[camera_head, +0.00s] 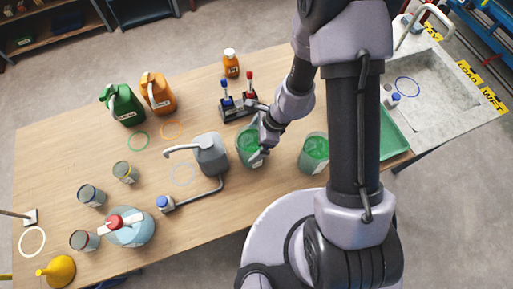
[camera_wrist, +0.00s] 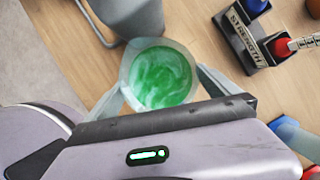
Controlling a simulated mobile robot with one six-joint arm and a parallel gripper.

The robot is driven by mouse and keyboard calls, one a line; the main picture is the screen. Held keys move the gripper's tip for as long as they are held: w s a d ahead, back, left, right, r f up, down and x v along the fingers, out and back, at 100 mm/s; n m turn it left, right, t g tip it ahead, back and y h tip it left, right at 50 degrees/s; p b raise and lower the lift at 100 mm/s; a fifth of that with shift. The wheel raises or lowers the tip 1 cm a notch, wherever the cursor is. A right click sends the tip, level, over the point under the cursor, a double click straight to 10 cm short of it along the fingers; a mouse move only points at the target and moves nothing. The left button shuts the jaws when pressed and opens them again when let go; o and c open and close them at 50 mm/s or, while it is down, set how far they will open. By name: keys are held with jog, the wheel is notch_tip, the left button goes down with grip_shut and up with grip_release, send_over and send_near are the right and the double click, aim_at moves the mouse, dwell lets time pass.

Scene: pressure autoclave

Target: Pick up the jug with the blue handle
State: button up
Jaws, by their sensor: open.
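A clear jug of green liquid (camera_head: 250,146) stands upright on the table in the head view. It also shows in the wrist view (camera_wrist: 160,75), below my gripper. My gripper (camera_head: 262,146) is open at its right side, and in the wrist view (camera_wrist: 160,92) its fingers lie on either side of the jug's near rim. I cannot tell whether they touch it. A second green-filled jug (camera_head: 314,153) stands to the right. No blue handle shows clearly on either jug. A blue part (camera_wrist: 292,135) appears at the wrist view's right edge; I cannot tell what it belongs to.
A grey spouted can (camera_head: 211,155) stands close left of the nearer jug. A dark stand with blue and red tops (camera_head: 238,105) is just behind it. Green (camera_head: 122,104) and orange (camera_head: 158,93) canisters stand at the back left. My arm hides part of the table at right.

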jog(key=shift+x, duration=0.8)
jog(key=shift+r, duration=0.15)
jog(key=shift+c, duration=0.7)
jog(key=c, duration=1.7)
